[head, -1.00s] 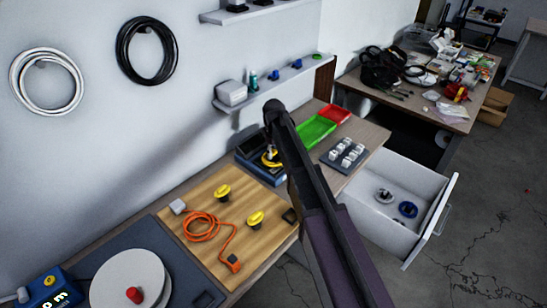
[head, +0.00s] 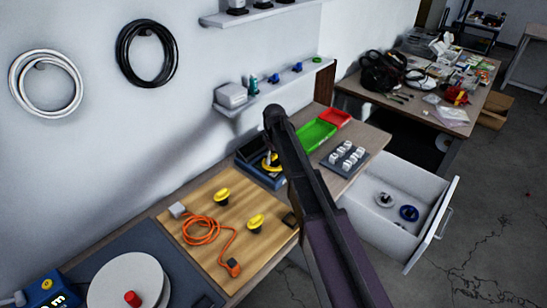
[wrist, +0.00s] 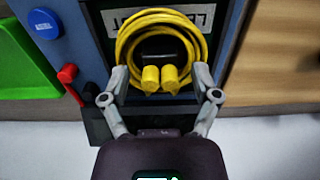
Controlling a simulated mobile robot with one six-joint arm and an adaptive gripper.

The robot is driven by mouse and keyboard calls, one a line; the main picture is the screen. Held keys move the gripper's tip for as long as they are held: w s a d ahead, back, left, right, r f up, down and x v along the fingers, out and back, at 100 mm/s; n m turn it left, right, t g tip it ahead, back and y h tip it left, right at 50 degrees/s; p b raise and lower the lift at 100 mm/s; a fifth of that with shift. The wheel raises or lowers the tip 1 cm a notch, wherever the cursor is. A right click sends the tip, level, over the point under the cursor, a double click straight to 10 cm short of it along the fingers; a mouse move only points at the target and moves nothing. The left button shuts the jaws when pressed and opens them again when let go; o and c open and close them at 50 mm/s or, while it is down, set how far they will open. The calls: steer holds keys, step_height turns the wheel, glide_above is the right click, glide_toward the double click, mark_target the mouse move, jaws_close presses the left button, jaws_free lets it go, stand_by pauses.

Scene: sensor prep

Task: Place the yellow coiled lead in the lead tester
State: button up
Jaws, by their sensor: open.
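The yellow coiled lead (wrist: 160,22) lies in the lead tester (wrist: 98,112), a dark blue box with a label plate behind the coil. Its two yellow plugs hang side by side at the near end. My gripper (wrist: 160,80) is open, one finger on each side of the plugs, with the fingertips near the lower coil. I cannot tell whether they touch it. In the head view the tester (head: 268,182) stands at the back of the bench, with some of the yellow lead (head: 271,163) showing beside my arm, which hides the rest.
The tester has a red lever (wrist: 68,75) and a blue button (wrist: 44,24). A green tray (head: 316,135) lies beyond it. A wooden board (head: 205,260) with an orange lead (head: 201,231) and yellow knobs lies nearer. An open drawer (head: 390,238) juts out at right.

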mark_target(274, 155)
steer(key=shift+r, duration=0.15)
step_height(274, 155, up, 12)
steer(key=p, duration=1.2)
stand_by(1.0)
steer(key=s+d+m, duration=1)
steer(key=s+d, duration=1.3)
steer(key=s, duration=0.3)
